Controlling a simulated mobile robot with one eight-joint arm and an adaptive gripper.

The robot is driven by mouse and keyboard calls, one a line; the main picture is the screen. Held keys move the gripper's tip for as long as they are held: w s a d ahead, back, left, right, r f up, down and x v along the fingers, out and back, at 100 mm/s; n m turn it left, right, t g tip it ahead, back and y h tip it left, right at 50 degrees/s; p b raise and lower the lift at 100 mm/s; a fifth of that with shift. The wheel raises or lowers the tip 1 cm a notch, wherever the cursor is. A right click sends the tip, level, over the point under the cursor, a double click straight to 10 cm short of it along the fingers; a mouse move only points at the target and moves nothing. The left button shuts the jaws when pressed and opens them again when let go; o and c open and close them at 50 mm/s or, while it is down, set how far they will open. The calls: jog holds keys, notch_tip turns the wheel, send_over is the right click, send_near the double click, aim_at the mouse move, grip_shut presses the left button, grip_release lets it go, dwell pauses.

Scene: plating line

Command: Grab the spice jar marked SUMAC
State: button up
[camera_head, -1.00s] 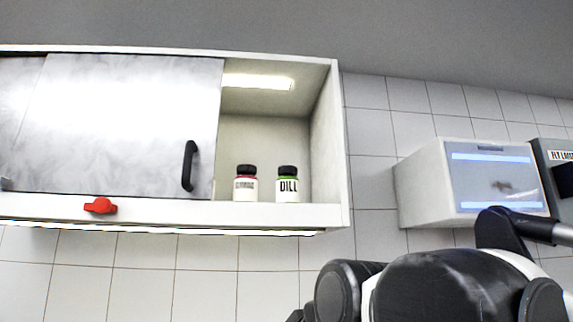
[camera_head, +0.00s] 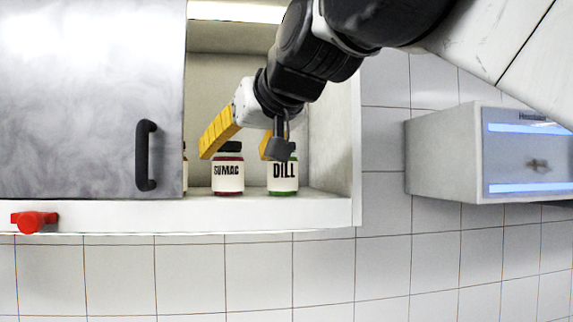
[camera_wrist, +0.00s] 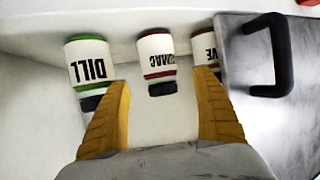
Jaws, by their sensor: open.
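The SUMAC jar (camera_head: 228,176) stands upright in the open part of the wall cabinet, with a white label, dark red bands and a black lid. It also shows in the wrist view (camera_wrist: 157,62), upside down in the picture. My gripper (camera_head: 240,146) is open and empty, its yellow fingers in front of and about level with the jar's lid. In the wrist view, the SUMAC jar lies between the lines of the two fingers (camera_wrist: 162,98), beyond their tips. I cannot tell the exact gap to the jar.
The green-banded DILL jar (camera_head: 283,178) stands close to the right of SUMAC. A third jar, its label ending in "VE" (camera_wrist: 204,48), is mostly behind the sliding door (camera_head: 95,100) with its black handle (camera_head: 145,155). A red knob (camera_head: 34,221) is on the cabinet's lower edge.

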aim_at(233, 157)
jog(key=p+x, duration=0.1)
jog(key=x, duration=0.4)
jog(key=shift+w+a+f, duration=0.15)
jog(key=shift+w+f, duration=0.1)
jog(key=shift+w, duration=0.05)
jog(key=shift+s, duration=0.2)
jog(key=c, duration=1.5)
